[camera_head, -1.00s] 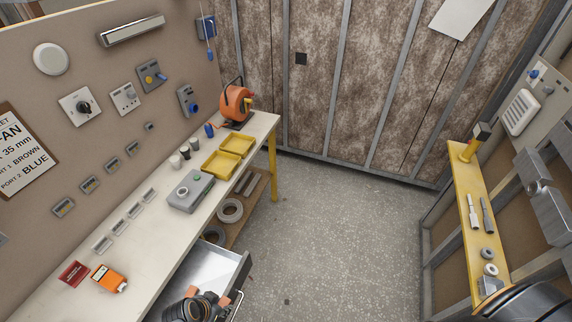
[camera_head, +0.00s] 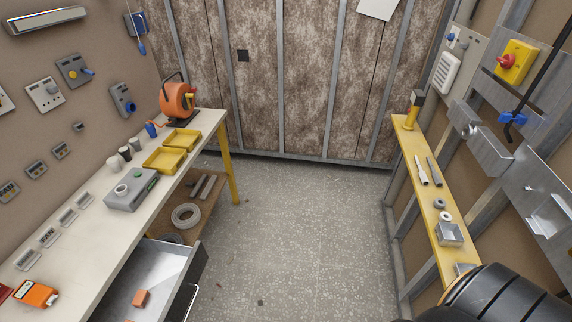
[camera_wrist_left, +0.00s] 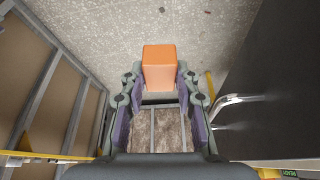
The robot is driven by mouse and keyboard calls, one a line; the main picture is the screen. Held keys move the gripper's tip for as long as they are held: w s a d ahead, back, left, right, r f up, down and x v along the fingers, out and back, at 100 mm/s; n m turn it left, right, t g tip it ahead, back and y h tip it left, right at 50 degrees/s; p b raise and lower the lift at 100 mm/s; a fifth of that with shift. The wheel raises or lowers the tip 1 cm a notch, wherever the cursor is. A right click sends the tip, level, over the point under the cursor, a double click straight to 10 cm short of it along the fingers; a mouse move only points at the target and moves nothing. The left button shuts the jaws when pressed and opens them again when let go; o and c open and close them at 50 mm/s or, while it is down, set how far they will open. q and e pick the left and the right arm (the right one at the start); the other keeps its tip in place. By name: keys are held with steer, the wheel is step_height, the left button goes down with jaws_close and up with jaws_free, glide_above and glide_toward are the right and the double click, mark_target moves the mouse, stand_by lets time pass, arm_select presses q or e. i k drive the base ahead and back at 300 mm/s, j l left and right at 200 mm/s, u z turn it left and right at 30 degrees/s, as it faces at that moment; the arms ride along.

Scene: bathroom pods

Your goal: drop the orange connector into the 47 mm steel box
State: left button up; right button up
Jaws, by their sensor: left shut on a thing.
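An orange block-shaped connector (camera_wrist_left: 159,68) is held between the fingers of my left gripper (camera_wrist_left: 159,85), which is shut on it, over the grey floor in the left wrist view. My left gripper is out of the head view. Another orange piece (camera_head: 141,298) lies in the open drawer. An open steel box (camera_head: 450,234) stands on the yellow shelf at right. A second steel box (camera_head: 464,268) shows nearer, partly hidden by a black arm link of mine. I cannot read which is 47 mm. My right gripper is not in view.
The drawer (camera_head: 185,268) stands open below the workbench (camera_head: 90,235). The yellow shelf (camera_head: 430,205) also holds grey rings and two slim tools. Yellow trays (camera_head: 165,160) and a grey device (camera_head: 131,190) are on the bench. The floor (camera_head: 290,230) between is clear.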

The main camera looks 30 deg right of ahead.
mark_target(446, 237)
steer(key=z, duration=2.4)
steer(key=k+j+z, duration=0.1)
steer(key=j+z, duration=0.2)
steer(key=j, duration=0.35)
